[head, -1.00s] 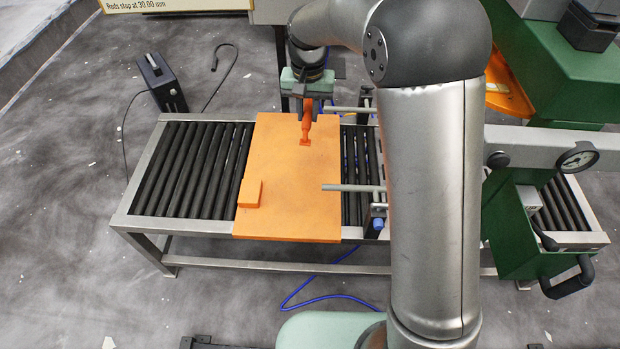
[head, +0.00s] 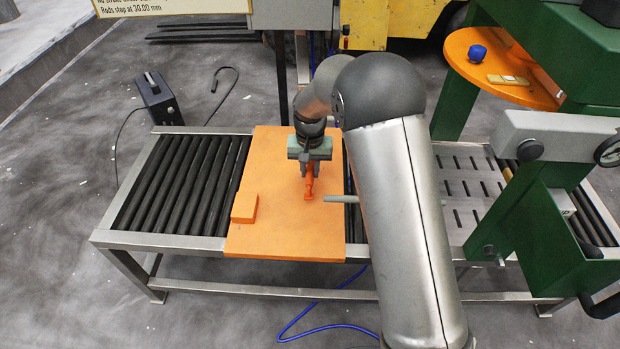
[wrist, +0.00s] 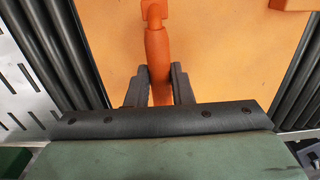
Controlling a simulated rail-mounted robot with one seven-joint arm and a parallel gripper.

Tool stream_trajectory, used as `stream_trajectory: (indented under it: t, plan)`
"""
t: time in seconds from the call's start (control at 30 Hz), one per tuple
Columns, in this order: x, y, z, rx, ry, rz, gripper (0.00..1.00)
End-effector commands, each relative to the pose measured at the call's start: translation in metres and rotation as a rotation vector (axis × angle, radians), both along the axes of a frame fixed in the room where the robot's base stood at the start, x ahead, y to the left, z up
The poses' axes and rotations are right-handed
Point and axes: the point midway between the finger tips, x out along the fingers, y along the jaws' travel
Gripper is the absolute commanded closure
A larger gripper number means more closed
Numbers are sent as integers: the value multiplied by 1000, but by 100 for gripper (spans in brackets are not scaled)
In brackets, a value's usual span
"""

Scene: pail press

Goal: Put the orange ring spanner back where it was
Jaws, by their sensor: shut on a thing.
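The orange ring spanner (head: 309,187) is in my gripper (head: 308,172), over the orange board (head: 280,228) in the head view. In the wrist view the spanner (wrist: 158,55) runs up from between the two dark fingers of my gripper (wrist: 160,78), which are shut on its handle. Its far end points away from the gripper, above the bare orange surface. I cannot tell whether the spanner touches the board. Its end nearest the gripper is hidden.
The board lies across a roller conveyor (head: 185,185). An orange block (head: 244,207) sits on its left part. A grey rod (head: 341,199) reaches over its right edge. A round orange table (head: 500,68) with a blue item (head: 477,52) stands at the back right, near green machinery (head: 545,215).

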Motion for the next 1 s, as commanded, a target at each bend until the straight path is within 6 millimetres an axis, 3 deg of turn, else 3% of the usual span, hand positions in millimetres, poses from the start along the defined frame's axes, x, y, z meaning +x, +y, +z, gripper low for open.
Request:
stream_trajectory:
  t: [0.03, 0.13, 0.53, 0.57, 0.63, 1.0]
  plan:
    - [0, 0, -14, -1, 2, 0, 100]
    - [0, 0, -27, -1, 2, 0, 100]
    - [0, 0, -31, 0, 0, 0, 100]
    - [0, 0, -31, 0, 0, 0, 77]
    - [0, 0, -31, 0, 0, 0, 58]
    - [0, 0, -24, 0, 0, 0, 58]
